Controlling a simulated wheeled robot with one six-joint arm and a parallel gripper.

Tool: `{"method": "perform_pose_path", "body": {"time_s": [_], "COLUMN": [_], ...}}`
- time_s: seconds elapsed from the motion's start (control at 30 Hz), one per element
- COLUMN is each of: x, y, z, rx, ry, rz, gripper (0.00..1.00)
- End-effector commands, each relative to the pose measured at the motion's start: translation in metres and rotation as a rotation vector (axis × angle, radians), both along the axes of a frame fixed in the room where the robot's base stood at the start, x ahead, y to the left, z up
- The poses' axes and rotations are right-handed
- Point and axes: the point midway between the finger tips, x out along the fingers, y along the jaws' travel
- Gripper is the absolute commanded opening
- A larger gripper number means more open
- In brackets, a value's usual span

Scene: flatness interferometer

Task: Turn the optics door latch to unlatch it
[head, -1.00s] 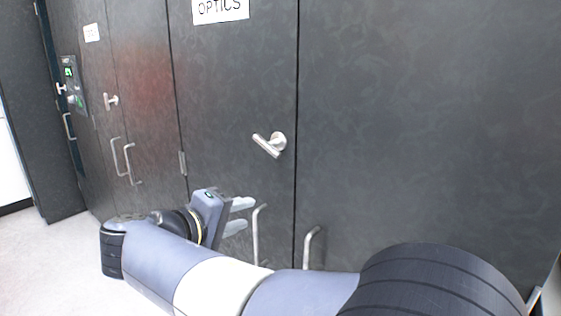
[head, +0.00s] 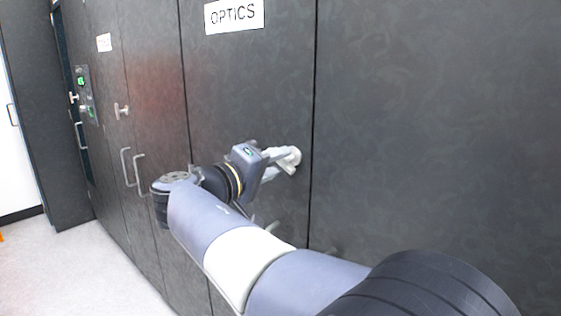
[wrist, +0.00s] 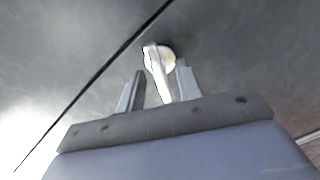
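The optics door (head: 245,75) is a dark panel with a white OPTICS label (head: 234,15) near its top. Its silver latch (head: 292,157) is a lever on a round base, near the door's right edge. In the wrist view the latch lever (wrist: 157,72) reaches down between the two fingers, with its round base just beyond them. My gripper (wrist: 158,85) is open, one finger on each side of the lever. The right finger is close to the lever; I cannot tell whether it touches. In the head view my gripper (head: 276,164) partly covers the latch.
Door handles (head: 133,168) and another latch (head: 121,110) are on the cabinet doors to the left. A control panel with green lights (head: 84,92) is further left. My arm hides most of the lower optics door. Pale floor lies at left.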

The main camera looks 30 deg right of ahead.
Motion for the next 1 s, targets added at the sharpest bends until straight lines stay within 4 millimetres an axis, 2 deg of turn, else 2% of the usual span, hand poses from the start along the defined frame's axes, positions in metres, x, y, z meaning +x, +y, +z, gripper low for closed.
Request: {"method": "perform_pose_path", "body": {"time_s": [0.2,0.5,0.9,1.0], "x": [0.005,0.006,0.006,0.006], "y": [-0.014,-0.016,-0.015,-0.016], "z": [0.0,0.0,0.0,0.0], "rx": [0.0,0.0,0.001,0.001], "ry": [0.0,0.0,0.0,0.001], "rz": [0.0,0.001,0.0,0.0], "gripper": [0.34,0.34,0.01,0.0]}}
